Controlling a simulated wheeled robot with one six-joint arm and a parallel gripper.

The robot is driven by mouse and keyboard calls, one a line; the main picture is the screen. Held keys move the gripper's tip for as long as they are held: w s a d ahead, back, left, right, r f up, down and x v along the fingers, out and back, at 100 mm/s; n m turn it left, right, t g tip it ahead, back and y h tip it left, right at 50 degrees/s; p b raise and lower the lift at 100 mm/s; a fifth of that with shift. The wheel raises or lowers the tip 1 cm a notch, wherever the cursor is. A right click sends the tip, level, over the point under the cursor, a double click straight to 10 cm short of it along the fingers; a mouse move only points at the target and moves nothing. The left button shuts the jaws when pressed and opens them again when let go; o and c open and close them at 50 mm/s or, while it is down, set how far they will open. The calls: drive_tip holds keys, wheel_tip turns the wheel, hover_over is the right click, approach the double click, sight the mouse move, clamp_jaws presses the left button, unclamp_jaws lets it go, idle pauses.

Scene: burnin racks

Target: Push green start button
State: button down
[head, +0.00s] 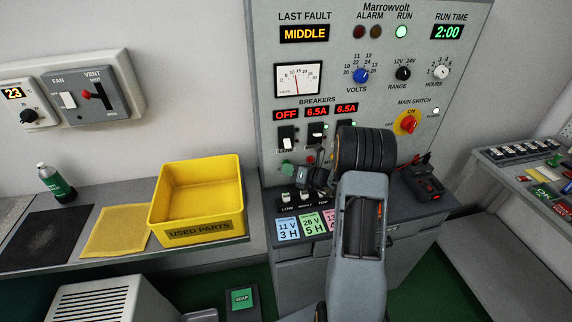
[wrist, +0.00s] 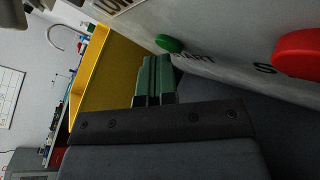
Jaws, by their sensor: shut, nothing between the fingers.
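The green start button (wrist: 169,44) sits on the grey panel in the wrist view, with lettering ending in "ART" beside it. It also shows at the lower left of the panel in the head view (head: 287,169). My gripper (wrist: 158,62) is shut and empty, its green-grey fingertips just below the button in the wrist picture. I cannot tell whether they touch it. In the head view my gripper (head: 302,180) is small and dark, in front of the lower panel, right of the button.
A large red button (wrist: 300,54) is right of the green one. The yellow used parts bin (head: 197,228) stands on the left bench. The RUN lamp (head: 401,32) glows green and the run time display (head: 447,32) reads 2:00. Breaker switches (head: 286,138) sit just above my gripper.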

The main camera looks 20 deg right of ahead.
drive_tip(key=shift+s, duration=0.15)
drive_tip(key=shift+s+a, duration=0.15)
drive_tip(key=shift+s, duration=0.5)
drive_tip(key=shift+s+a+p, duration=0.15)
drive_tip(key=shift+s+a, duration=0.1)
drive_tip(key=shift+s, duration=1)
drive_tip(key=shift+s+a+p, duration=0.15)
drive_tip(key=shift+s+a, duration=0.1)
drive_tip(key=shift+s, duration=0.95)
